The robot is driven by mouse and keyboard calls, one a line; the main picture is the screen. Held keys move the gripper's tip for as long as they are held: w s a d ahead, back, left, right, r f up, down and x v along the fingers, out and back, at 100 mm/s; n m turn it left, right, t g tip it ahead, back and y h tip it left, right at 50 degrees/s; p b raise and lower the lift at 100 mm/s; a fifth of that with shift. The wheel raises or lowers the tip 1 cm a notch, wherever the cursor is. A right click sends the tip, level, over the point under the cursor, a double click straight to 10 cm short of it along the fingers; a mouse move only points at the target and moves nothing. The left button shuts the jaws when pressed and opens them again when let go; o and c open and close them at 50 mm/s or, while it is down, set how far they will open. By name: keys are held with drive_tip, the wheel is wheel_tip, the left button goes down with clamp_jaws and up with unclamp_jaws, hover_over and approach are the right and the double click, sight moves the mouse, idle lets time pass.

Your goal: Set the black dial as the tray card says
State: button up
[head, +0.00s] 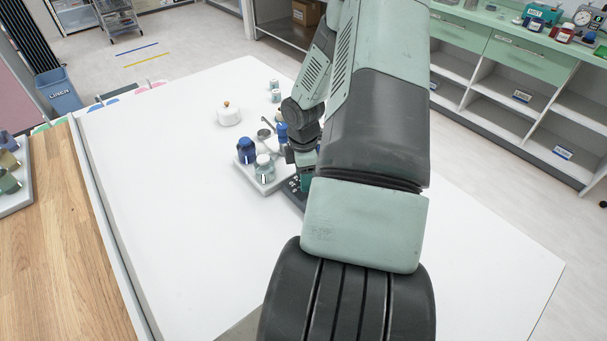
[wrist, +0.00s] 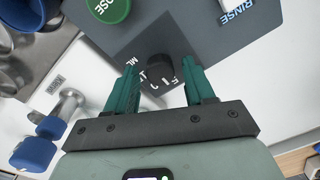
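The black dial (wrist: 158,72) sits on a dark grey panel (wrist: 225,62) in the wrist view, with small white marks around its near side. The marks are partly legible, and I cannot tell the dial's setting. My gripper (wrist: 160,65) is open, its two teal fingertips on either side of the dial; I see gaps and no clear contact. In the head view my arm hides the dial and most of the panel (head: 294,192). A small grey card (wrist: 56,82) shows on the white tray (wrist: 88,78) in the wrist view; its writing is too small to read.
A green round knob (wrist: 108,8) and a white RINSE block (wrist: 238,12) stand near the dial. Blue-capped jars (head: 247,150) and metal pieces crowd the tray beside the panel. A white lidded pot (head: 229,115) stands behind. The white table's (head: 180,230) left side is clear.

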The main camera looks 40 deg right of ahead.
drive_tip(key=c, duration=0.9)
drive_tip(key=shift+m, duration=0.3)
drive_tip(key=m, duration=0.3)
drive_tip(key=shift+m, duration=0.4)
drive_tip(key=m, duration=0.4)
drive_tip(key=shift+m, duration=0.3)
drive_tip(key=m, duration=0.8)
drive_tip(key=shift+m+t, duration=0.3)
